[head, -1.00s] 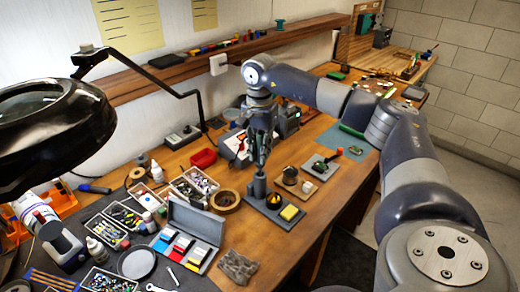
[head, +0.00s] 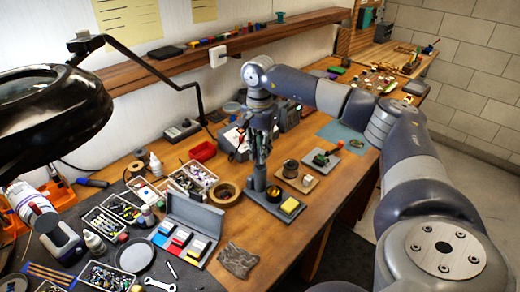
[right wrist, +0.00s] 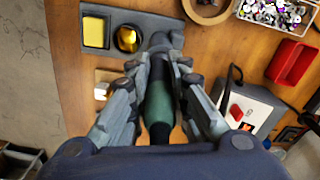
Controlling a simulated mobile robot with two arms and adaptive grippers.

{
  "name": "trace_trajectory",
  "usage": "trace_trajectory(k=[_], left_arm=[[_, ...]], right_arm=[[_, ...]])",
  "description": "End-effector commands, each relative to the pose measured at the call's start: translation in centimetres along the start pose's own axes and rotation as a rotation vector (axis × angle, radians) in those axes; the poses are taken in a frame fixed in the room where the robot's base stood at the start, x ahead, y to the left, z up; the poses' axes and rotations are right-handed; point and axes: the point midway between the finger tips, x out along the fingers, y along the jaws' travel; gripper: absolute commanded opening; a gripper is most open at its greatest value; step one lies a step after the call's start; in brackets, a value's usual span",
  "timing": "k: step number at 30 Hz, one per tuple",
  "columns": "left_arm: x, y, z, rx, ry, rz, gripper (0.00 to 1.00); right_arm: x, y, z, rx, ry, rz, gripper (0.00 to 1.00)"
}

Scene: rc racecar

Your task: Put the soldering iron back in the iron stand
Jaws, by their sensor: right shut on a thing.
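My right gripper (head: 261,152) is shut on the soldering iron, directly above the iron stand. In the right wrist view, the iron's green handle (right wrist: 159,103) lies between the fingers (right wrist: 160,72), with its front end pointing at the stand's grey holder (right wrist: 162,35). The iron stand (head: 272,196) sits on the bench with a yellow sponge (head: 290,206) and a round brass cleaner (right wrist: 128,38). The iron's tip is hidden, so I cannot tell how deep it sits in the holder. My left gripper is not in view.
A tape roll (head: 223,193), a red tray (head: 203,151) and a grey open case (head: 205,217) lie left of the stand. A magnifier lamp (head: 45,115) overhangs the left side.

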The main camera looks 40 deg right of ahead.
Motion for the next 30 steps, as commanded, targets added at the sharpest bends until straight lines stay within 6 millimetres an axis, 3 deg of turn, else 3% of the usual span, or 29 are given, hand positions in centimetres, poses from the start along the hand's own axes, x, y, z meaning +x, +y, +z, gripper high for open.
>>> trace_trajectory(k=[14,15,17,24,27,30], left_arm=[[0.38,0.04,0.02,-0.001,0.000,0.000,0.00],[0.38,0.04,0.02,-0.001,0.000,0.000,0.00],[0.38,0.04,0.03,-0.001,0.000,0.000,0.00],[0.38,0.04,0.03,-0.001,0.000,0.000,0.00],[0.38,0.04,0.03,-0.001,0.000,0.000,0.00],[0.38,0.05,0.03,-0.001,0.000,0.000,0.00]], right_arm=[[0.60,-0.02,0.01,0.000,0.000,-0.001,0.00],[0.60,-0.02,0.01,0.000,0.000,0.000,0.26],[0.60,-0.02,0.01,0.000,0.000,0.000,0.39],[0.61,-0.01,0.01,0.000,0.000,0.000,0.40],[0.63,0.00,0.01,0.000,0.000,0.000,0.56],[0.63,0.00,0.01,0.000,0.000,0.000,0.57]])
